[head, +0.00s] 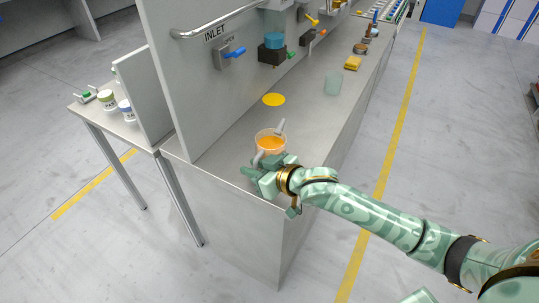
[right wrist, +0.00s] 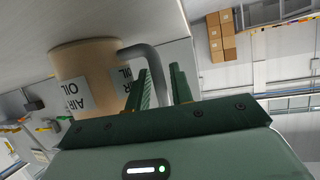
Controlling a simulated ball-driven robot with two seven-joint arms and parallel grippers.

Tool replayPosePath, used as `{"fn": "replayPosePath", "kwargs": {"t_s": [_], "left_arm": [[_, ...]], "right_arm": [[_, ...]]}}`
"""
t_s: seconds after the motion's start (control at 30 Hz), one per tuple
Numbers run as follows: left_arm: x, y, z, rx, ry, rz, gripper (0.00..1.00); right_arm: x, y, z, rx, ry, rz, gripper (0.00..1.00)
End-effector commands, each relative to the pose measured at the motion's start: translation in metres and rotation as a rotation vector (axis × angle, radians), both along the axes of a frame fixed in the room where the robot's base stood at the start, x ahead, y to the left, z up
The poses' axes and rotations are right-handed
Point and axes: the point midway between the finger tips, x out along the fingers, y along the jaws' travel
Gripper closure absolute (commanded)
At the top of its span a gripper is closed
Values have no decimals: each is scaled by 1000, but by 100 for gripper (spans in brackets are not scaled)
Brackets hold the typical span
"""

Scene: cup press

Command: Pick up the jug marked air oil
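The jug (head: 270,142) stands on the grey counter, with orange contents and a grey part rising at its far side. In the right wrist view the jug (right wrist: 70,58) is beige with a white label reading AIR OIL (right wrist: 73,98), tilted in the picture. Its grey handle (right wrist: 158,72) curves out towards the gripper. My right gripper (head: 258,172) is at the jug's near side. In the right wrist view its two green fingers (right wrist: 160,88) stand close on either side of the handle and appear shut on it. My left gripper is not in view.
A yellow disc (head: 274,99) lies behind the jug. An upright panel (head: 185,90) with the INLET sign and a blue-handled valve (head: 234,53) rises left of the jug.

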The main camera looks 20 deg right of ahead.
Motion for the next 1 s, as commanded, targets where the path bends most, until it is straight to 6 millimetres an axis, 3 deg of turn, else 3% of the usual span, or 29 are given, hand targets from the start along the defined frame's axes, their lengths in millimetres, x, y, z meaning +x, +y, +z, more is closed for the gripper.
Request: {"fn": "replayPosePath", "kwargs": {"t_s": [0.1,0.33,0.4,0.43,0.77,1.0], "left_arm": [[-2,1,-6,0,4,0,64],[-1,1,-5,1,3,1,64],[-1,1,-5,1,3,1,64],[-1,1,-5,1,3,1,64],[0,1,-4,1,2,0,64],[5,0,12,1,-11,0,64]], "right_arm": [[10,4,-6,-1,0,0,77],[10,5,-5,-2,0,1,77],[10,5,-5,-1,0,0,97],[10,5,-5,-1,0,0,100],[10,5,-3,-2,-2,0,100],[11,5,24,-1,-6,0,100]]}}
